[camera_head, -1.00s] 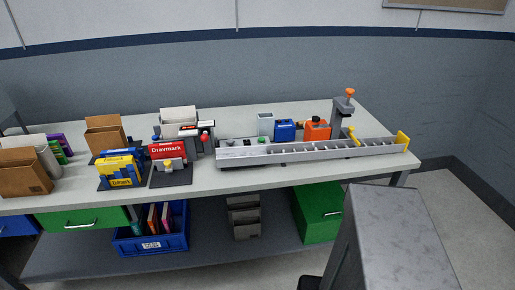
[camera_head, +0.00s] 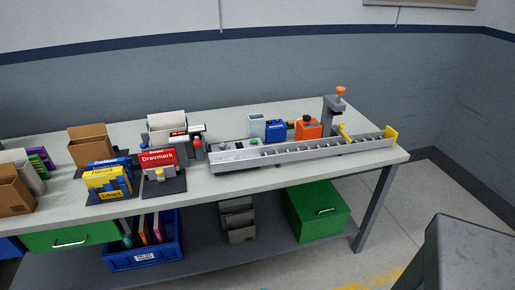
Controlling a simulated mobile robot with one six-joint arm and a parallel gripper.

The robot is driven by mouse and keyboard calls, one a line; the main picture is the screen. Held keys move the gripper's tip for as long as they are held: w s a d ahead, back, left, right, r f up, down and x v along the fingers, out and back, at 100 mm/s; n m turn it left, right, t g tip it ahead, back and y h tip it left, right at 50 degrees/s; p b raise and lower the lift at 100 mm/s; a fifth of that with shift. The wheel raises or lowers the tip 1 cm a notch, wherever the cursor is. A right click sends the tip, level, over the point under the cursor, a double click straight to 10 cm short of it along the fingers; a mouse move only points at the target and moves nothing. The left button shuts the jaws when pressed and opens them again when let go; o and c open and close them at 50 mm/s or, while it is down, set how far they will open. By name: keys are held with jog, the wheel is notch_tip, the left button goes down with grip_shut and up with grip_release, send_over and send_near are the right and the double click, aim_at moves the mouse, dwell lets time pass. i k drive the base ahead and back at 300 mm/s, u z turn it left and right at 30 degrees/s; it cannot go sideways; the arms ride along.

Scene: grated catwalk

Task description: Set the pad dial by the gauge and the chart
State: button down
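I cannot make out a pad dial, a gauge or a chart for certain. A long grey channel with cross slats (camera_head: 300,151) lies along the right part of a pale workbench (camera_head: 220,186). A grey post with an orange knob (camera_head: 340,92) stands behind its right part. A red round knob (camera_head: 197,143) sits on a small dark device left of the channel. A small stand with a pale knob (camera_head: 160,174) is in front of the red Drawmark box (camera_head: 157,159). My gripper is not in view.
Orange (camera_head: 308,130) and blue (camera_head: 275,130) containers stand behind the channel. Yellow boxes (camera_head: 108,179) and brown cartons (camera_head: 88,148) crowd the left. A blue bin (camera_head: 145,256) and green box (camera_head: 318,213) sit below. A grey block (camera_head: 470,255) fills the lower right foreground.

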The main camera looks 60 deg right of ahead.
aim_at(222, 146)
jog(key=z, duration=0.65)
jog(key=k, duration=1)
jog(key=z, duration=0.55)
jog(key=i, duration=0.7)
